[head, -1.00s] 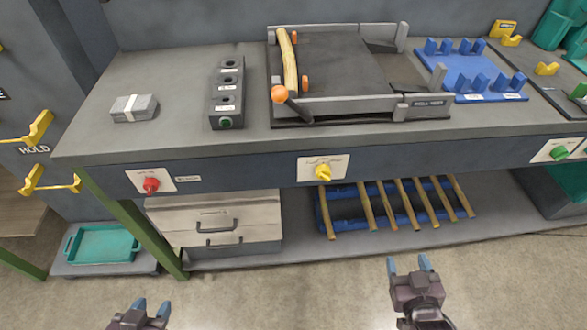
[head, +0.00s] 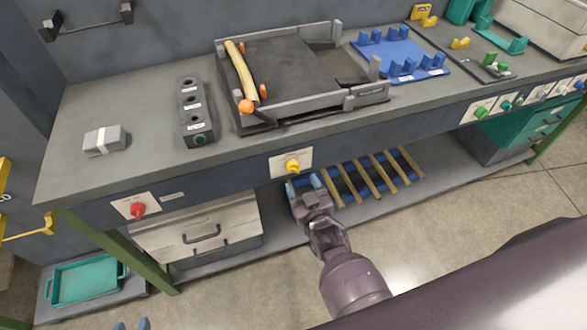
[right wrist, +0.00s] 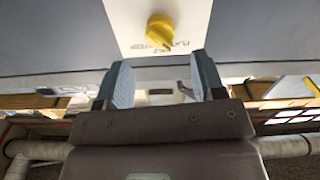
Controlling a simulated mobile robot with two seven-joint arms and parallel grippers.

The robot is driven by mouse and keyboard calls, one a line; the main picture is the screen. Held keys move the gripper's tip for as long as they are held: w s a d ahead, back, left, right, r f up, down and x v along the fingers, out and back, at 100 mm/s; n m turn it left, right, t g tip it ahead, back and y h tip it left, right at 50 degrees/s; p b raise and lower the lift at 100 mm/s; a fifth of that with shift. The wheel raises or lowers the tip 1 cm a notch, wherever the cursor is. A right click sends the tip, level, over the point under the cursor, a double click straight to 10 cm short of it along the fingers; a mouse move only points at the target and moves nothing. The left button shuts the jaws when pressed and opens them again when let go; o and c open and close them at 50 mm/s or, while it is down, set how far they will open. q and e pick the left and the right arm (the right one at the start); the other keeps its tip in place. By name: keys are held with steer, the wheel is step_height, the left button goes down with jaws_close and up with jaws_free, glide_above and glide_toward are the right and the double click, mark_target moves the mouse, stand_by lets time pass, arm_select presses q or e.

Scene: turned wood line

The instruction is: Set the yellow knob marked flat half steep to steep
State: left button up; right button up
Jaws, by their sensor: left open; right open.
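The yellow knob (head: 292,166) sits on a white plate (head: 278,163) on the bench's front panel. It also shows in the right wrist view (right wrist: 160,30), with small lettering beside it, partly hidden and too small to read surely. I cannot tell which mark the knob points to. My right gripper (head: 303,183) is open and empty, just below the plate in the head view. In the right wrist view its fingers (right wrist: 160,85) stand apart, with the knob beyond them and untouched. My left gripper (head: 132,325) is open, with only its fingertips showing at the bottom edge.
A red knob (head: 138,210) is to the left on the same panel, and green knobs (head: 481,111) are to the right. A drawer unit (head: 200,230) and a blue rack with wooden rods (head: 372,180) are under the bench. My right arm crosses the lower right.

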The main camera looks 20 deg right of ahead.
mark_target(295, 171)
steer(key=shift+w+a+b, duration=0.15)
steer(key=shift+w+b, duration=0.15)
steer(key=shift+w, duration=2.75)
steer(key=c, duration=0.9)
